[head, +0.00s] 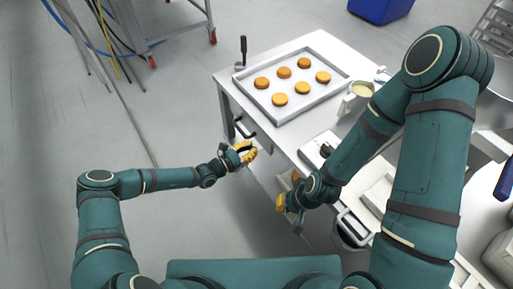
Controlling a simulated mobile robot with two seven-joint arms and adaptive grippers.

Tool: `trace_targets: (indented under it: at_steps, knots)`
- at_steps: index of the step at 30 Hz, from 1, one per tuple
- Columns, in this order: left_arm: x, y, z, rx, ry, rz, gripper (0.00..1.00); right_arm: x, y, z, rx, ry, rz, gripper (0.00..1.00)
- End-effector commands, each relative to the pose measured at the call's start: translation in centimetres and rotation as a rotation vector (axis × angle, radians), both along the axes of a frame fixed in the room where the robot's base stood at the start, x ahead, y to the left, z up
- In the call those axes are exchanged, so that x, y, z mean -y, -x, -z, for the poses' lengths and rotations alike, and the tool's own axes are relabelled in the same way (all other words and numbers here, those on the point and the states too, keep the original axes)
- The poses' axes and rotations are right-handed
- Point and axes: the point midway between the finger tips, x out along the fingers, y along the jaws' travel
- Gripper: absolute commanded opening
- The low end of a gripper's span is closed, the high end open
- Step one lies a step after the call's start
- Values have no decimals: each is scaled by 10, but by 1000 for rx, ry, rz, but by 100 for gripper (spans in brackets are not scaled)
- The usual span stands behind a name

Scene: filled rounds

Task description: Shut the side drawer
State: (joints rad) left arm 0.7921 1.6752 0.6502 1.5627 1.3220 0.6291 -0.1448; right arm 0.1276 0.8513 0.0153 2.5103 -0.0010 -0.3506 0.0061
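The side of the white table faces me, and a dark bar handle (244,128) sticks out from it at the left, below the tabletop. I cannot tell how far the drawer behind this handle stands out. My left gripper (246,152), with yellow fingers, is just below the handle in the picture and looks apart from it. Its fingers look spread, with nothing seen between them. My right gripper (281,203) hangs lower and to the right, beside the table's side. Its fingers are partly hidden by its own wrist, so its opening is unclear.
On the table (228,84) lies a metal tray (318,98) with several round orange-brown pastries (284,72). A cream-filled jug (356,97) stands right of it, and a dark-handled tool (243,50) behind it. A blue bin (380,8) is farther back.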

Motion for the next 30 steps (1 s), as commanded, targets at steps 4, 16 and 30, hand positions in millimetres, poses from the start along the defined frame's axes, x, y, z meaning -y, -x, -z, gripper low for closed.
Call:
trace_targets:
  at_steps: [4,16,30]
  knots:
    - [-31,20,0,-2,-3,-3,0,0,-2,-7,5,1,2,0]
    - [-79,53,1,-1,0,-2,0,0,-4,-11,8,2,6,0]
    - [-57,81,0,14,-110,151,0,1,-4,-11,9,2,7,0]
